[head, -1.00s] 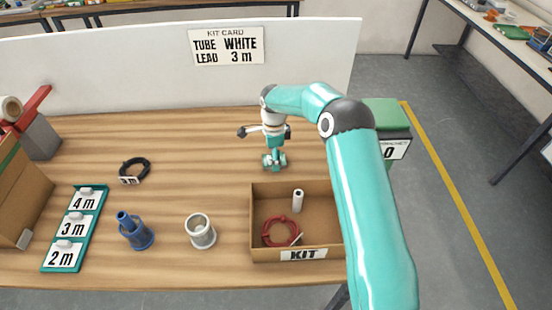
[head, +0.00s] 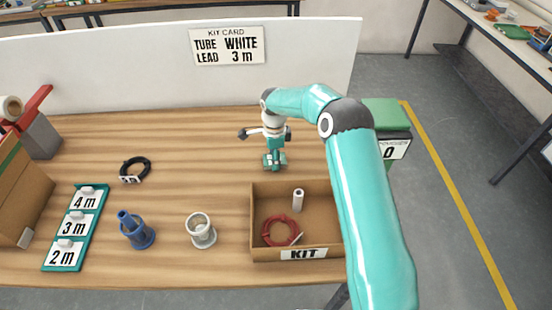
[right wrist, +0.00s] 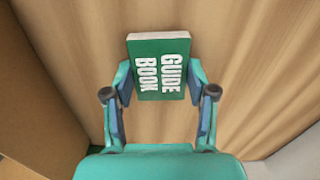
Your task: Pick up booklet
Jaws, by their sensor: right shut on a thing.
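The booklet (right wrist: 160,66) is green with pale page edges and "GUIDE BOOK" in white on its cover. It shows in the right wrist view between the fingers of my right gripper (right wrist: 159,84), which is shut on its two sides. In the head view my right gripper (head: 275,161) points down low over the table, behind the kit box. There the booklet is hard to tell from the teal fingers, and I cannot tell whether it touches the table. My left gripper is not in view.
The open kit box (head: 267,255) holds a red coiled lead (head: 281,231) and a white tube (head: 298,201). A blue holder (head: 136,231), a white cup (head: 201,231) and a black coil (head: 135,168) stand left. The table (head: 205,145) is clear left of the gripper.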

